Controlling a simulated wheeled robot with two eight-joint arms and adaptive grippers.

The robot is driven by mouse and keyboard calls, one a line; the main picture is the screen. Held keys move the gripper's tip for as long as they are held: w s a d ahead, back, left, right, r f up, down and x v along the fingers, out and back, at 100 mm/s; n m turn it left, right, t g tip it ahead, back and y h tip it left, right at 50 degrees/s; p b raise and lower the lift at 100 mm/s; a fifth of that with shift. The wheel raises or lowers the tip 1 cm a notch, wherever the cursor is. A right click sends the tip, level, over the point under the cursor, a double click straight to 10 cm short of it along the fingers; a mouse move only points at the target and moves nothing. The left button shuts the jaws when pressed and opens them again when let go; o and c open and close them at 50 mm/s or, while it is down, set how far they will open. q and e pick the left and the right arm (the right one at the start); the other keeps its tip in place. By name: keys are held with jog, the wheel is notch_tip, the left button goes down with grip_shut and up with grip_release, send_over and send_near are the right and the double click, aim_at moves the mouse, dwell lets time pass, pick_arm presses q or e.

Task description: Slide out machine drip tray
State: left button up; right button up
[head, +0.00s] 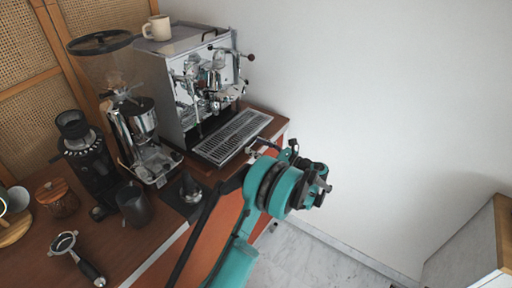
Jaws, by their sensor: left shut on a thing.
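The espresso machine (172,97) is a chrome and steel box at the back of the cart. Its drip tray (232,137) has a slatted metal grate and lies under the group head, reaching out toward the cart's front edge. My left gripper (256,149), on a teal arm, is at the tray's front edge, near its right end, and is shut on the drip tray. The exact contact is small and partly hidden by the gripper. My right gripper is not in view.
A beige cup (158,28) stands on the machine. A grinder (138,125), a black grinder (85,160), a dark pitcher (132,204), a tamper (190,188) and a portafilter (77,256) stand or lie on the wooden counter (35,262). Open floor (335,262) lies right of the cart.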

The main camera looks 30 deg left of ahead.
pick_arm(q)
jog(key=shift+d, duration=2.35)
jog(key=o, duration=1.6)
jog(key=d, duration=0.8)
jog(key=s+d, duration=0.1)
jog(key=d, duration=0.3)
jog(key=shift+a, duration=0.1)
